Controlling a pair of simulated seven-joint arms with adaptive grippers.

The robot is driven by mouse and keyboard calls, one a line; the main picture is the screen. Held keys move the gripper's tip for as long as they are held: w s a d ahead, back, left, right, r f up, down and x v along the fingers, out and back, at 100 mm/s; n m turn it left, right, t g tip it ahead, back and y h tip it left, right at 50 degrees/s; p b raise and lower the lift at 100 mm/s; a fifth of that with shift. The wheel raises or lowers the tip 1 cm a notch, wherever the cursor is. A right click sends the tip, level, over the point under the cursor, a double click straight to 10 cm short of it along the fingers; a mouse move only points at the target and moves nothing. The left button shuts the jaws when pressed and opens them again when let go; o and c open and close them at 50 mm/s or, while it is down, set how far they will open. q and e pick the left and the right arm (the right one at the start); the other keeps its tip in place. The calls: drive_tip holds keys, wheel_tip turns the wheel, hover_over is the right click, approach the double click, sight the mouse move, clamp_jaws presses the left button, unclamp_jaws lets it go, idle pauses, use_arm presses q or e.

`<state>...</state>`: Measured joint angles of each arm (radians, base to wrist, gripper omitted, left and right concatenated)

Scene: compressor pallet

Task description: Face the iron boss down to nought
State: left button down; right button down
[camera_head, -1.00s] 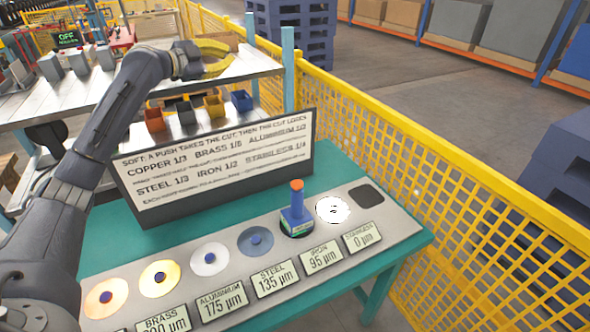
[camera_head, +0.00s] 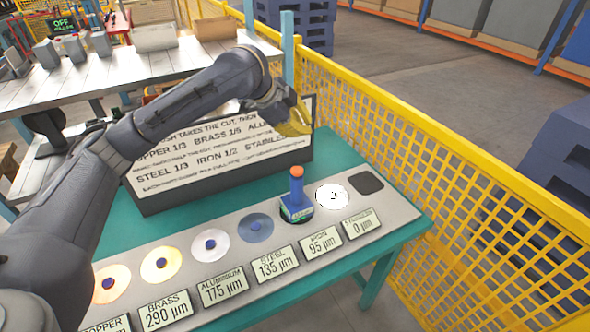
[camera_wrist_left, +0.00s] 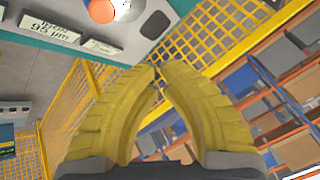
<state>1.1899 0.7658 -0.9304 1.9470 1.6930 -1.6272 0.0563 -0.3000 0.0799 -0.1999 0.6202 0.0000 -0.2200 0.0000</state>
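The blue tool with an orange top (camera_head: 297,190) stands upright on the grey strip, in the iron place behind the iron plate (camera_head: 322,242), which reads 95 µm. It hides most of the iron boss beneath. Its orange top (camera_wrist_left: 102,10) shows at the upper edge of the left wrist view. My left gripper (camera_head: 300,122) has yellow curved fingers and hangs above and behind the tool, in front of the sign's right end. In the left wrist view its fingertips (camera_wrist_left: 159,72) meet with nothing between them. My right gripper is in neither view.
A sign (camera_head: 215,165) with fractions, iron 1/2, stands behind the strip. Copper (camera_head: 110,283), brass (camera_head: 160,263), aluminium (camera_head: 210,244) and steel (camera_head: 255,227) discs lie left of the tool. A white disc (camera_head: 333,196) and dark pad (camera_head: 368,183) lie right. Yellow fence (camera_head: 470,220) borders the table.

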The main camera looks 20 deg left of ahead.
sight(297, 171)
use_arm(q)
drive_tip(key=shift+s+d+f, duration=0.25)
drive_tip(key=shift+s+f, duration=0.05)
drive_tip(key=shift+s, duration=0.05)
drive_tip(key=shift+f, duration=4.4)
drive_tip(key=shift+f, duration=0.25)
drive_tip(key=shift+f, duration=0.2)
drive_tip(key=shift+f, duration=0.7)
drive_tip(key=shift+r, duration=1.15)
